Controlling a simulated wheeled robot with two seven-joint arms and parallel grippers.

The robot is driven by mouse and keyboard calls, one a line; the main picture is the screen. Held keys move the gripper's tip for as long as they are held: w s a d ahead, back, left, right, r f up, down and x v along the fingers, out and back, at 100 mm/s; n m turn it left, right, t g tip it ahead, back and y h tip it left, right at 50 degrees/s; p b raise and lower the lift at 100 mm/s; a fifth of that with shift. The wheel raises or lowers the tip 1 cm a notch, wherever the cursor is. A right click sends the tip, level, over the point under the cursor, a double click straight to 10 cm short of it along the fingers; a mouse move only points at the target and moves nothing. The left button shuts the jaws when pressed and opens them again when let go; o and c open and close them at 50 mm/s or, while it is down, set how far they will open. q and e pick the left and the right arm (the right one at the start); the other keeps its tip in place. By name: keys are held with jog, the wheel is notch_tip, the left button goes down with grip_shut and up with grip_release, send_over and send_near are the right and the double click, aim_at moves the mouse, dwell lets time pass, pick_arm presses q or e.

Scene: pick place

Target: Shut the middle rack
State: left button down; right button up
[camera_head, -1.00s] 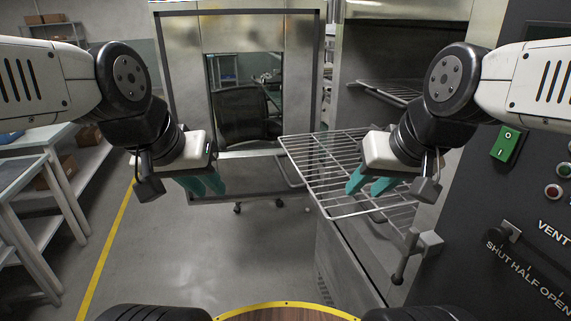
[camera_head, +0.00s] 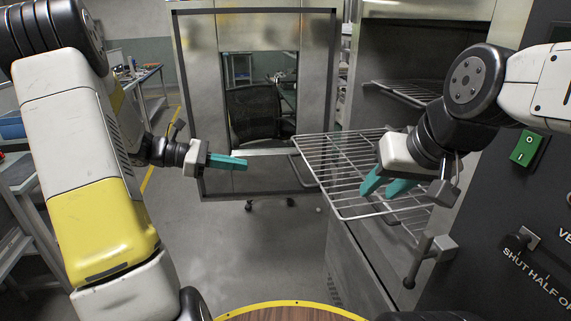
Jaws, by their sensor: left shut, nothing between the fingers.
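The middle rack (camera_head: 338,180) is a wire shelf pulled out of the oven on the right. It juts out to the left over the floor. My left gripper (camera_head: 243,162) is shut and empty, with teal fingers pointing right. It is left of the rack's outer edge, apart from it, in front of the open oven door (camera_head: 185,110). My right gripper (camera_head: 388,190) has its teal fingers over the rack; a gap shows between the fingers, and nothing is seen in them. Whether they touch the wires I cannot tell. My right gripper hides the rack's rear right part.
Another wire rack (camera_head: 405,92) sits higher, inside the oven. A door latch (camera_head: 428,258) sticks out at the oven's front edge. A dark control panel (camera_head: 525,200) with a green switch is at the right. A chair (camera_head: 255,115) shows through the door window.

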aim_at(364, 161)
pick_arm(q)
jog(key=w+d+f, duration=0.2)
jog(key=d, duration=0.4)
jog(key=w+d+f+n, duration=0.1)
jog(key=w+d, duration=0.2)
jog(key=d, duration=0.2)
jog(key=shift+w+d+f+t+h, duration=0.2)
jog(key=shift+d+f+t+h, duration=0.1)
jog(key=shift+d+f+t, duration=0.1)
jog(key=r+x, duration=0.2)
jog(key=x, duration=0.7)
jog(key=r+x, duration=0.2)
jog(key=x, duration=0.8)
jog(key=d+r+x, duration=0.1)
jog(key=r+x, duration=0.1)
jog(key=x, duration=0.7)
jog(key=shift+w+d, duration=0.25)
jog(key=shift+d, duration=0.2)
jog(key=shift+r, duration=0.15)
